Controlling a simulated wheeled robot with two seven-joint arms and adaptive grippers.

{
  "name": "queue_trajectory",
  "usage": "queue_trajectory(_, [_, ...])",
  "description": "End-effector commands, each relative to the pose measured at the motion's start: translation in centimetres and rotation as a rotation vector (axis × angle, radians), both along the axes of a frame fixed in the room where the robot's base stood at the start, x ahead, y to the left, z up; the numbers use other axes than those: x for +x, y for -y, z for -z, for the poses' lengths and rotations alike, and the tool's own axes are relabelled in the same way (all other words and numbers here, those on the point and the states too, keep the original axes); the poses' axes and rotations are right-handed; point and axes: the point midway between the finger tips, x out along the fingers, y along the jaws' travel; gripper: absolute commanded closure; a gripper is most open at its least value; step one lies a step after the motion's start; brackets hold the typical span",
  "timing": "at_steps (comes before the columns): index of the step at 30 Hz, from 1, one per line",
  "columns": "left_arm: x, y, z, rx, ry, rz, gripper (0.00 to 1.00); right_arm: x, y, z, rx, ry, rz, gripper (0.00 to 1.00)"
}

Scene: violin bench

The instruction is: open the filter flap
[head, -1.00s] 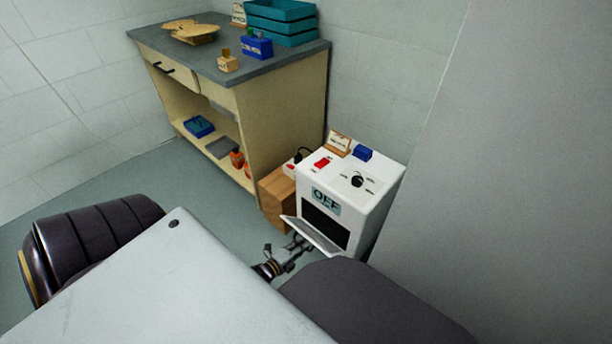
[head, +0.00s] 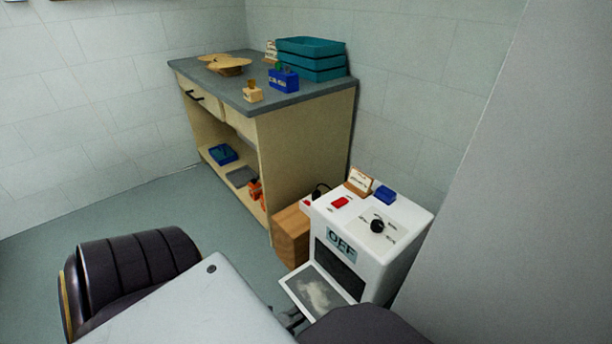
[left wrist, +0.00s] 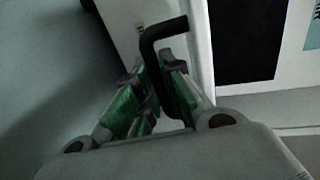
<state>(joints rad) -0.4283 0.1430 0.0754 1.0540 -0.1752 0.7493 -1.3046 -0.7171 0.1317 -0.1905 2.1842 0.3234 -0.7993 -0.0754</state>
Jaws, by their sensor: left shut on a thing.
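The white machine (head: 385,245) stands on the floor with an "OFF" display (head: 341,244) on its front. Its filter flap (head: 300,283) is hinged below the dark opening (head: 340,266) and hangs open, tilted outward. A pale grey fluffy patch (head: 318,294) lies on the flap's inner face. In the left wrist view, my left gripper (left wrist: 163,85), with green pads, is shut on a bent black handle (left wrist: 152,42) on a white panel. In the head view, that gripper is mostly hidden below the flap. My right gripper is not in view.
The machine's top has a red switch (head: 340,202), a black knob (head: 377,226) and a blue block (head: 385,194). A wooden box (head: 291,238) stands at its left. Behind is a workbench (head: 305,135). A grey wall or panel (head: 530,200) rises at right.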

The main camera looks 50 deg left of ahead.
Motion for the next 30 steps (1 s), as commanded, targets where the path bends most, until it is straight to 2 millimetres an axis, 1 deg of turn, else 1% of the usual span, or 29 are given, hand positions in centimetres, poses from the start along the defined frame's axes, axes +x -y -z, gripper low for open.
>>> queue_trajectory(1, [-0.12,0.03,0.59,-0.004,-0.003,-0.002,1.0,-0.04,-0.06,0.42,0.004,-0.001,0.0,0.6])
queue_trajectory(6, [-0.12,0.02,1.16,-0.004,-0.003,-0.001,1.0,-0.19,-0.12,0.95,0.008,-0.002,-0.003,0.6])
queue_trajectory(21, [-0.07,-0.04,1.29,-0.003,-0.003,-0.002,1.0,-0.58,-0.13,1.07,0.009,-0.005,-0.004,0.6])
queue_trajectory(22, [-0.07,-0.04,1.29,-0.003,-0.003,-0.002,0.88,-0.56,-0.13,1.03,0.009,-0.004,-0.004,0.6])
queue_trajectory(26, [-0.05,-0.05,1.28,-0.002,-0.002,-0.001,0.71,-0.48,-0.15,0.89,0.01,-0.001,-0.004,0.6])
queue_trajectory(27, [-0.03,-0.05,1.26,-0.002,-0.002,-0.001,0.68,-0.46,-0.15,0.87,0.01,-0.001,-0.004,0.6])
queue_trajectory(30, [0.0,-0.04,1.23,-0.001,-0.001,0.0,0.68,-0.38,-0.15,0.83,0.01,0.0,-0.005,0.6])
